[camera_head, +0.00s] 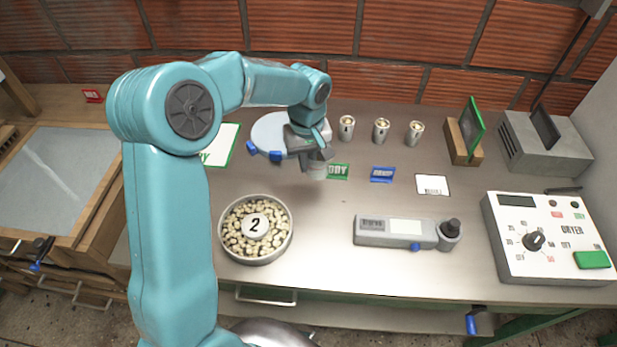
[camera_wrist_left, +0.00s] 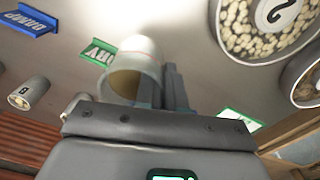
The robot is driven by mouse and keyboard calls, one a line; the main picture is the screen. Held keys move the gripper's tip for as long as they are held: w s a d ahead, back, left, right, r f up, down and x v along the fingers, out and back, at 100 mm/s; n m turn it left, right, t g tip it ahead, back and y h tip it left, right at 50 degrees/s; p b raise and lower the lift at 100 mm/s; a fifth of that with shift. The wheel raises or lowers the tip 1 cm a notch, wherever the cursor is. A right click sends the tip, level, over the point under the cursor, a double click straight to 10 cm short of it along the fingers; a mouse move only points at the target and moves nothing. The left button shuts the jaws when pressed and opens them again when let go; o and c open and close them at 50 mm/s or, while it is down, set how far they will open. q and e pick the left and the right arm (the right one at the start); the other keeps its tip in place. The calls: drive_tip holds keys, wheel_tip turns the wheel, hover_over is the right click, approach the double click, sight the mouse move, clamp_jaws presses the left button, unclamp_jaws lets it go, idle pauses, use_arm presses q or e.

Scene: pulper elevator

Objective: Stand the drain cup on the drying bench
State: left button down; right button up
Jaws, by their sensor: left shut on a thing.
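My left gripper (camera_head: 309,150) is shut on a pale metal cup (camera_head: 318,171), taken as the drain cup, and holds it over the middle of the steel bench top (camera_head: 330,235). In the left wrist view the cup (camera_wrist_left: 138,72) sits at the dark fingers (camera_wrist_left: 163,88), with its hollow mouth showing. The cup looks close above the green label card (camera_head: 338,172); I cannot tell whether it touches the bench. My right gripper is not in view.
Several small cups (camera_head: 381,131) stand at the back. A bowl of beans (camera_head: 233,247), grey meter (camera_head: 405,231) and dryer panel (camera_head: 549,238) flank clear bench.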

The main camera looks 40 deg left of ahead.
use_arm(q)
wheel_tip(320, 180, down, 7)
drive_tip(key=shift+r, duration=0.1)
drive_tip(key=shift+w+f, duration=0.1)
drive_tip(key=shift+f, duration=0.1)
drive_tip(key=shift+f, duration=0.2)
drive_tip(key=c, duration=1.2)
unclamp_jaws()
drive_tip(key=shift+c, duration=0.2)
drive_tip(key=shift+r, duration=0.1)
